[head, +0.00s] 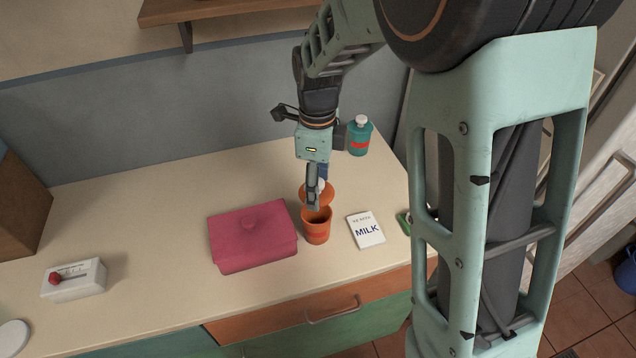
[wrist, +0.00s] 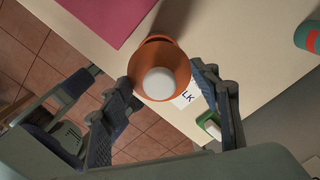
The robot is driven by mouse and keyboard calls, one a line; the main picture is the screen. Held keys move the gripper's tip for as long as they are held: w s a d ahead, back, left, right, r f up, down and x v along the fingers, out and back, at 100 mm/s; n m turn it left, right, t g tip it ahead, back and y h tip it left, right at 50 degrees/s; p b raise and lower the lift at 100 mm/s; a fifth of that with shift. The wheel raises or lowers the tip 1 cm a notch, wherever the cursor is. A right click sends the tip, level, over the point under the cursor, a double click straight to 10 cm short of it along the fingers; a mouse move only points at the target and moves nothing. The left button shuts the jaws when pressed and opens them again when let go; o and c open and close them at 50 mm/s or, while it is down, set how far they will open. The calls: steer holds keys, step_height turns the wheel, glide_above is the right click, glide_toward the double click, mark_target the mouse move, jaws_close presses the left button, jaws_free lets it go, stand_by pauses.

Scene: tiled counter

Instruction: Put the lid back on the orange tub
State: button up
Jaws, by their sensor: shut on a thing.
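The orange tub (head: 317,231) stands upright on the counter, its dark opening partly visible in the head view. My gripper (head: 315,198) is shut on the orange lid (head: 329,194), which has a white knob, and holds it above the tub's far side. In the wrist view the lid (wrist: 176,62) lies between the fingers of my gripper (wrist: 162,80), with its white knob (wrist: 158,83) facing the camera. The lid hides most of the tub there. The tub's opening is not covered, and the exact gap between lid and rim is hard to tell.
A pink lidded box (head: 252,238) stands close left of the tub. A white milk carton (head: 366,231) lies to its right, with a green item (head: 404,223) beyond. A teal bottle (head: 359,138) stands behind. A white device (head: 74,279) sits far left; counter between is clear.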

step_height(320, 180, down, 6)
steer(key=b, duration=0.4)
steer(key=shift+r, duration=0.1)
steer(key=shift+p, duration=0.35)
stand_by(2.3)
steer(key=o, duration=1.4)
steer(key=shift+r+p, duration=2.9)
steer(key=shift+r, duration=0.5)
